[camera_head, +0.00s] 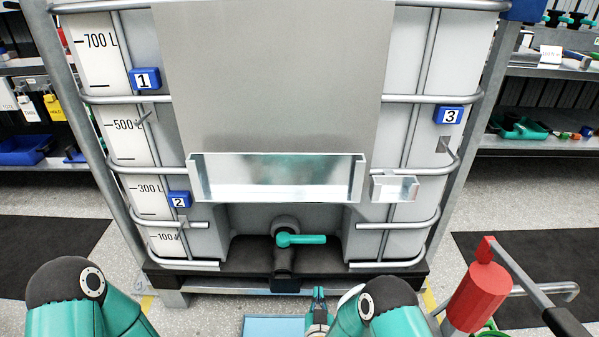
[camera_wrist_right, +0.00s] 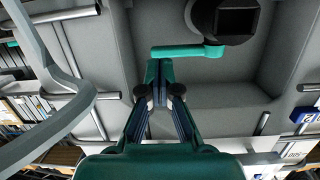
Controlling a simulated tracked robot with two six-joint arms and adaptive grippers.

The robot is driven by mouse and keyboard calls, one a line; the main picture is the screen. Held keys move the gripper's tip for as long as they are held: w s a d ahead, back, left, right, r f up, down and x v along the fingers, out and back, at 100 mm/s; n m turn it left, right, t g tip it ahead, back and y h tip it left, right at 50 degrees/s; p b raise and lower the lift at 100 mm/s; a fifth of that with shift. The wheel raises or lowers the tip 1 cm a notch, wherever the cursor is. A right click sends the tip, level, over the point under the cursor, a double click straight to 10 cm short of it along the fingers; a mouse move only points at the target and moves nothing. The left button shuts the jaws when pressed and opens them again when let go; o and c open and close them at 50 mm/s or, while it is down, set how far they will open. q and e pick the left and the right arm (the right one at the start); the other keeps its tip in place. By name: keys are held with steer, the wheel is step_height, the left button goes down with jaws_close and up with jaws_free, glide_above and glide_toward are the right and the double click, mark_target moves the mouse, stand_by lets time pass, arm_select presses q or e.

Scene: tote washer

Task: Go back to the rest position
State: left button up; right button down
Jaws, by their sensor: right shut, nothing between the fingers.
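My right gripper (camera_head: 318,296) is at the bottom of the head view, in front of and a little right of the tank's outlet valve. It is shut and empty. Its fingers also show in the right wrist view (camera_wrist_right: 158,72), close together at their tips. The teal valve handle (camera_head: 301,240) lies level, pointing right, on the dark valve (camera_head: 284,262). In the wrist view the handle (camera_wrist_right: 188,51) shows just beyond the fingertips, with no clear contact. My left arm shows at the lower left of the head view, but its gripper is out of frame.
The large caged tank (camera_head: 232,223) fills the middle ahead, with a metal tray (camera_head: 277,192) and a small metal box (camera_head: 394,188) on its front. A red cylinder (camera_head: 480,296) with a black-gripped lever stands at the lower right. A blue surface (camera_head: 273,327) lies low at the front.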

steer(key=s+d+f+g+y, duration=0.2)
steer(key=s+g, duration=0.3)
steer(key=s, duration=0.4)
steer(key=s+d+f+m+g+y, duration=0.15)
steer(key=s+g, duration=0.35)
steer(key=s, duration=0.5)
steer(key=s+d+f+n+g+y, duration=0.1)
steer(key=s+d+f+g, duration=0.3)
steer(key=s, duration=0.5)
step_height(320, 180, up, 29)
steer(key=a+g+p, duration=0.1)
steer(key=p, duration=2.7)
steer(key=shift+s, duration=0.35)
steer(key=shift+m, duration=0.25)
